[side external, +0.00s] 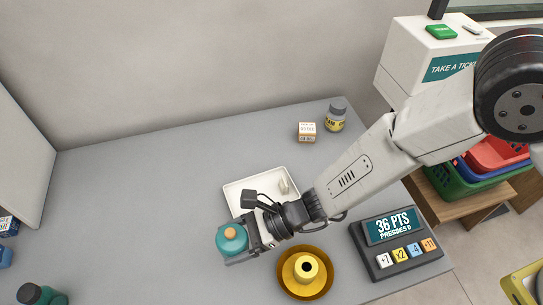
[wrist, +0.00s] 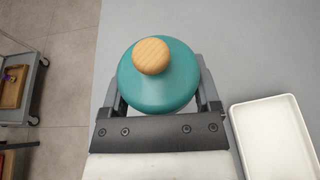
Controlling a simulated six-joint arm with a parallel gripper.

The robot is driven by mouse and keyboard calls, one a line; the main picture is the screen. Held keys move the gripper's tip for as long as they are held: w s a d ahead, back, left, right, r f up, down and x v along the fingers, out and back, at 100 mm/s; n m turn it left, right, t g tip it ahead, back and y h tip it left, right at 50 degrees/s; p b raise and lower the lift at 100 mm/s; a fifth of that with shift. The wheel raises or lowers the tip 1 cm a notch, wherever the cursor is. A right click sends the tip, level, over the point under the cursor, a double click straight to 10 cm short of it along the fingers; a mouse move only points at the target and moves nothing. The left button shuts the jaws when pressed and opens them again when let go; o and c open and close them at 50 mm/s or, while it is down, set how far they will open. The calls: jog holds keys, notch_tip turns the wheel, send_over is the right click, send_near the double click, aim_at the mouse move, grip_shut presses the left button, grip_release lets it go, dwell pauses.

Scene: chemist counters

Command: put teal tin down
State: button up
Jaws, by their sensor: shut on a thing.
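The teal tin (side external: 231,241) is round with a wooden knob on its lid. My gripper (side external: 243,246) is shut on it, near the front of the grey counter in the side view. In the wrist view the teal tin (wrist: 160,85) sits between the two fingers of my gripper (wrist: 158,98), knob toward the camera. I cannot tell whether its base touches the counter.
A white tray (side external: 237,194) lies just behind my gripper; it also shows in the wrist view (wrist: 243,128). A yellow object in a brown dish (side external: 287,281) and a points display (side external: 378,260) stand to the right. The counter (side external: 140,210) is clear to the left.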

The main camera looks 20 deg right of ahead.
send_over(215, 253)
jog(key=shift+s+d+f, duration=0.1)
jog(key=shift+s+f, duration=0.05)
jog(key=shift+f, duration=2.9)
jog(key=shift+f, duration=1.75)
jog(key=shift+f, duration=0.1)
jog(key=o, duration=1.1)
